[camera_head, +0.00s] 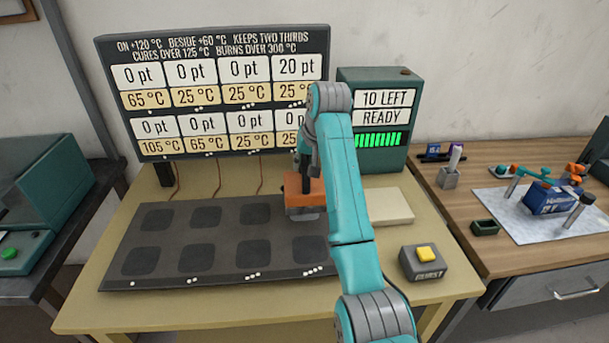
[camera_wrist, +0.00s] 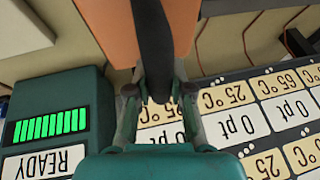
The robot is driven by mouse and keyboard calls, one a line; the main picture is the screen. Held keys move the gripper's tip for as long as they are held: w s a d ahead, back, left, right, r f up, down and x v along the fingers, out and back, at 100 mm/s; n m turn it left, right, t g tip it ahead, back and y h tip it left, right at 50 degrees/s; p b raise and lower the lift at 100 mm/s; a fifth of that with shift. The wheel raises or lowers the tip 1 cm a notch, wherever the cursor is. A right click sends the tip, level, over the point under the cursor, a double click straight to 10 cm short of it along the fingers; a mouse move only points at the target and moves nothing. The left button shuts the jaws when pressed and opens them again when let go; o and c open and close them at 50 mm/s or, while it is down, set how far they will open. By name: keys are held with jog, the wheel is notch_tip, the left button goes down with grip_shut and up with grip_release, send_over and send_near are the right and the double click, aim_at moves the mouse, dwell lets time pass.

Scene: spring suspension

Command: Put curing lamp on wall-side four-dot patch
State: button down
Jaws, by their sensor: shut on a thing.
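The curing lamp is an orange block with a grey underside (camera_head: 304,197) at the right end of the dark patch plate (camera_head: 178,268). In the wrist view its orange body (camera_wrist: 107,28) and black handle fill the top middle. My gripper (camera_head: 304,178) is shut on the lamp's black handle; it also shows in the wrist view (camera_wrist: 160,98). The lamp covers the spot of the wall-side four-dot patch, which is hidden. Whether the lamp rests on the plate or hangs just above it, I cannot tell. The front four-dot patch (camera_head: 309,250) is bare.
A display board (camera_head: 222,58) behind the plate reads 20 pt for the top four-dot cell, 0 pt in the other legible cells. A green unit (camera_head: 378,78) reads 10 LEFT, READY. A pale block (camera_head: 384,207) and a yellow-button box (camera_head: 424,263) stand right of the plate.

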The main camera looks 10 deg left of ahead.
jog(key=shift+a+f, duration=0.1)
jog(key=shift+f, duration=1.7)
jog(key=c, duration=1)
grip_release()
jog(key=shift+c, duration=0.2)
